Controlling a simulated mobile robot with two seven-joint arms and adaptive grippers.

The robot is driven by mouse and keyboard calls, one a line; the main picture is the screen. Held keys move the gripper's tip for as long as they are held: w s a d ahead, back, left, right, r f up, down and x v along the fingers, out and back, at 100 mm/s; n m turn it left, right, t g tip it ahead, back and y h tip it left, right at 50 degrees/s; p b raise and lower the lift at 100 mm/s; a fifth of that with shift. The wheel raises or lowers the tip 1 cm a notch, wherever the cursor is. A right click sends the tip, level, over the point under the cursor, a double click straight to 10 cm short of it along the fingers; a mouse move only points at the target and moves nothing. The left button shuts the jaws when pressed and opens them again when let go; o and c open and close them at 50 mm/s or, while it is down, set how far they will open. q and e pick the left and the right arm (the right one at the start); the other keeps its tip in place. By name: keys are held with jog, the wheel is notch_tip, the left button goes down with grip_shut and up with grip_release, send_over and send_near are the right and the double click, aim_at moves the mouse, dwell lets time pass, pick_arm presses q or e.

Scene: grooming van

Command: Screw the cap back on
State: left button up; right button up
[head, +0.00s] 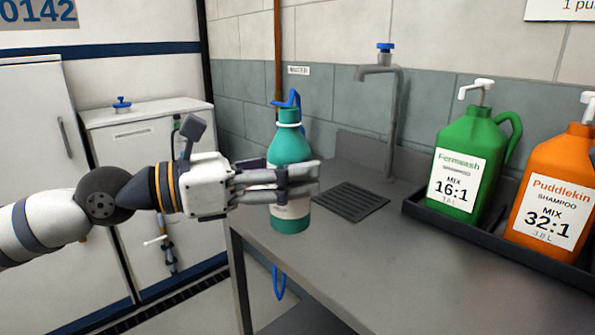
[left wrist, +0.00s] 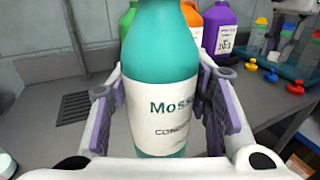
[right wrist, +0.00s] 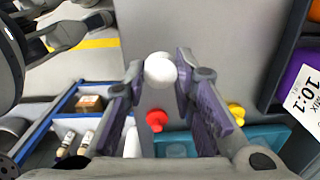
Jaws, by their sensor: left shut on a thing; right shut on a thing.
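A teal bottle (head: 289,150) with a white label is held upright by my left gripper (head: 300,182), at the near left edge of the grey counter. The bottle's label also shows in the left wrist view (left wrist: 160,112), between the two finger pads. Its narrow neck (head: 289,116) shows no white cap on it. My right gripper (right wrist: 160,68) is outside the head view. In the right wrist view it is shut on a round white cap (right wrist: 160,70) at its fingertips, well apart from the bottle.
Green (head: 468,160) and orange (head: 555,190) shampoo jugs stand in a dark tray at the right of the counter. A tap (head: 388,110) stands behind a drain grate (head: 347,202). Red (right wrist: 156,120) and yellow (right wrist: 236,113) small items lie near a teal tray (right wrist: 270,140).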

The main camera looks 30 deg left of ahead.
dwell(0.5)
pick_arm(q)
jog(key=o, duration=0.6)
grip_shut()
